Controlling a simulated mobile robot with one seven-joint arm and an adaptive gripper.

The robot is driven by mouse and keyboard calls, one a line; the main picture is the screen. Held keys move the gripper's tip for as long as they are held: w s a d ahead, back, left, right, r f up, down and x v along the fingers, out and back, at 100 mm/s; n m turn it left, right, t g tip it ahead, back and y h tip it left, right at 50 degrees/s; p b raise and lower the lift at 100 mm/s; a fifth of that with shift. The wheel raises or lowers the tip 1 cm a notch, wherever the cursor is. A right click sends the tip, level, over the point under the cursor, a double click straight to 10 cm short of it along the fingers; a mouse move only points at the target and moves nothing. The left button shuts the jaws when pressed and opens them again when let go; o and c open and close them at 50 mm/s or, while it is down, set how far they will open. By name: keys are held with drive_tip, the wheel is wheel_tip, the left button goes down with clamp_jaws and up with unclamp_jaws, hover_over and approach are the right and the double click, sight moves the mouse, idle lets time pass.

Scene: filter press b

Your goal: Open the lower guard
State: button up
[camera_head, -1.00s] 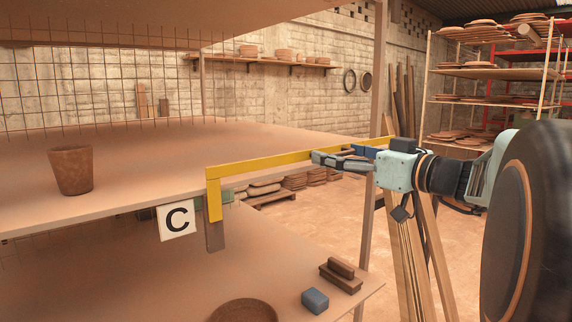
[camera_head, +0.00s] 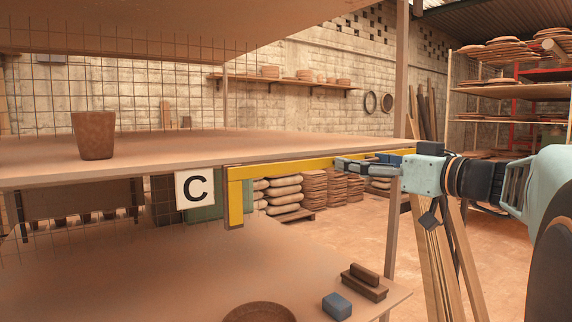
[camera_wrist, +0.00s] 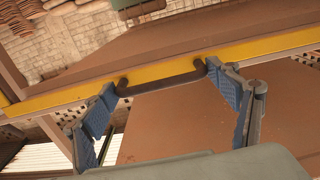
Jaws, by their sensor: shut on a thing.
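The lower guard is a yellow bar (camera_head: 290,165) with a short downturned left end, along the front edge of the middle shelf (camera_head: 60,178). In the head view its long part runs right at about the shelf board's level, just below the edge line. My gripper (camera_head: 345,166) is at the bar's right part. In the wrist view, its blue-padded fingers (camera_wrist: 163,84) stand at the two ends of the dark handle (camera_wrist: 160,82) on the yellow bar (camera_wrist: 260,47) and are shut on it. The handle is hidden in the head view.
A brown pot (camera_head: 94,135) stands on the middle shelf. A blue block (camera_head: 337,306), a brown block (camera_head: 363,283) and a round dish (camera_head: 258,313) lie on the lower shelf. A post (camera_head: 393,235) stands behind the gripper.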

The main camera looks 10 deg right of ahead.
drive_tip(key=o, duration=1.7)
drive_tip(key=shift+c, duration=0.2)
wheel_tip(320, 180, up, 10)
drive_tip(key=shift+r, duration=0.1)
